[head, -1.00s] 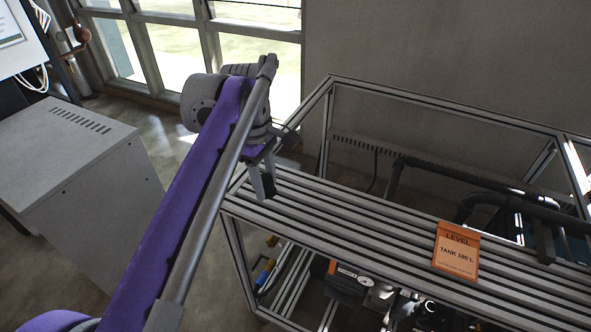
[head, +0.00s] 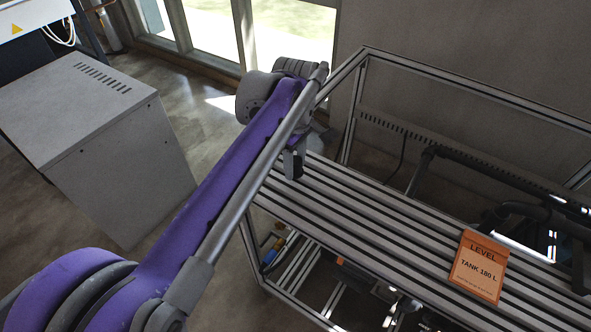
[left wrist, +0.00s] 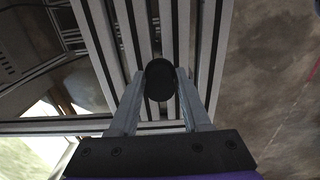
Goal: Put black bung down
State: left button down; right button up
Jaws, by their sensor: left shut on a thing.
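The black bung (left wrist: 160,80) is a dark, round-ended piece between the two fingers of my left gripper (left wrist: 161,92) in the left wrist view. The gripper is shut on it. In the head view the left gripper (head: 294,160) points down over the left end of the slatted metal bench top (head: 370,222), and the bung (head: 293,170) shows as a small dark shape at the fingertips. I cannot tell whether the bung touches the slats. My right gripper is in neither view.
An orange "LEVEL TANK 180 L" sign (head: 479,266) lies on the slats at the right. Black pipes (head: 520,212) run behind it. A grey cabinet (head: 95,135) stands at the left. The slats between gripper and sign are clear.

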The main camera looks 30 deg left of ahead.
aim_at(295, 160)
pick_arm(q)
notch_tip(295, 160, down, 2)
jog(key=shift+f, duration=0.25)
jog(key=shift+c, duration=1.8)
grip_release()
notch_tip(295, 160, up, 12)
jog(key=shift+r+p, duration=0.1)
jog(key=shift+p, duration=0.6)
